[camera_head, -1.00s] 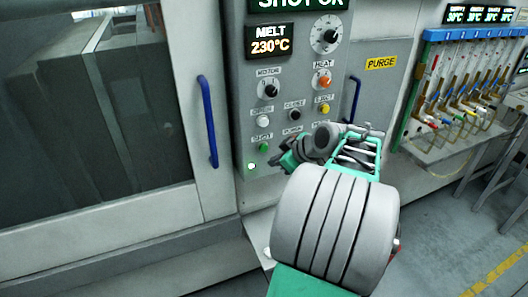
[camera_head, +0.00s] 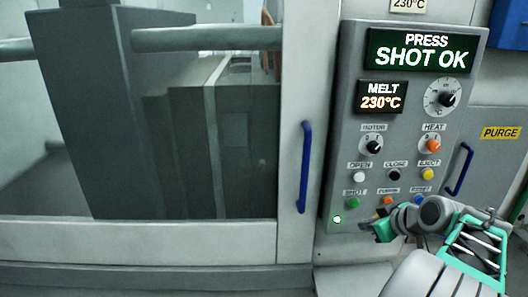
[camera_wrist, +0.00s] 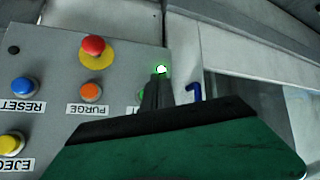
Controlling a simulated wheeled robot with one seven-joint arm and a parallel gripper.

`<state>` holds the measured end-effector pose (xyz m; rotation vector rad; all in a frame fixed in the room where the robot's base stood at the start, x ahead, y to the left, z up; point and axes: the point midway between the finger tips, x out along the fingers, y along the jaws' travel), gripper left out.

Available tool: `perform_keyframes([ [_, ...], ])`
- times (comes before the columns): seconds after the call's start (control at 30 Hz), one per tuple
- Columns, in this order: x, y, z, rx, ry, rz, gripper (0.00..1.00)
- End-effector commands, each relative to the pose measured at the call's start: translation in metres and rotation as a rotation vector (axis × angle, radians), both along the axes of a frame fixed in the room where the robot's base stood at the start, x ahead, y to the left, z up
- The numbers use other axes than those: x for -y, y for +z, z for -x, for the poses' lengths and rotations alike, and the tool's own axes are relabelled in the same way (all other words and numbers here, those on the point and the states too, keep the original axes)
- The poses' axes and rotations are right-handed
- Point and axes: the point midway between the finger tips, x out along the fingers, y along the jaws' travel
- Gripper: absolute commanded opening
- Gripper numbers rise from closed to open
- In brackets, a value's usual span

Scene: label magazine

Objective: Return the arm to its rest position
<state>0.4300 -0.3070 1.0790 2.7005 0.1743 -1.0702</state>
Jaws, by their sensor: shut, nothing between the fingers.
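My arm reaches up from the lower right in the head view. My gripper (camera_head: 370,228) is at the lower part of the machine's control panel (camera_head: 345,150), just below the green SHOT button (camera_head: 352,203) in the picture. In the wrist view the fingers of my gripper (camera_wrist: 158,82) are shut together with nothing between them, and their tips point at the panel near a lit green lamp (camera_wrist: 161,69). I cannot tell whether the tips touch the panel. The green SHOT button is mostly hidden behind the fingers in the wrist view.
A red button on a yellow ring (camera_wrist: 93,47), an orange PURGE button (camera_wrist: 91,92) and a blue RESET button (camera_wrist: 25,88) are near the fingers. A blue door handle (camera_head: 304,168) stands left of the panel. The display (camera_head: 420,50) reads PRESS SHOT OK.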

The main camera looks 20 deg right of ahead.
Motion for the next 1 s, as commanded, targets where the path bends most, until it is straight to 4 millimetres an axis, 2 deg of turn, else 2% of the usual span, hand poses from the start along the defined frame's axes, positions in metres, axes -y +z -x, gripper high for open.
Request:
perform_keyframes([
  [0.07, 0.005, -0.011, 0.011, -0.062, -0.119, -0.108, 0.0],
  [0.13, 0.01, -0.041, 0.034, -0.161, -0.285, -0.23, 0.0],
  [0.23, 0.008, -0.077, 0.068, -0.285, -0.488, -0.359, 0.0],
  [0.37, 0.0, -0.107, 0.116, -0.419, -0.739, -0.469, 0.0],
  [0.43, -0.013, -0.117, 0.141, -0.488, -0.866, -0.506, 0.0],
  [0.53, -0.046, -0.121, 0.16, -0.578, -0.98, -0.505, 0.0],
  [0.63, -0.077, -0.119, 0.165, -0.63, -0.996, -0.458, 0.0],
  [0.77, -0.115, -0.111, 0.158, -0.65, -0.923, -0.366, 0.0],
  [0.87, -0.151, -0.1, 0.14, -0.625, -0.802, -0.288, 0.0],
  [1.0, -0.223, -0.069, 0.101, -0.54, -0.519, -0.183, 0.0],
])
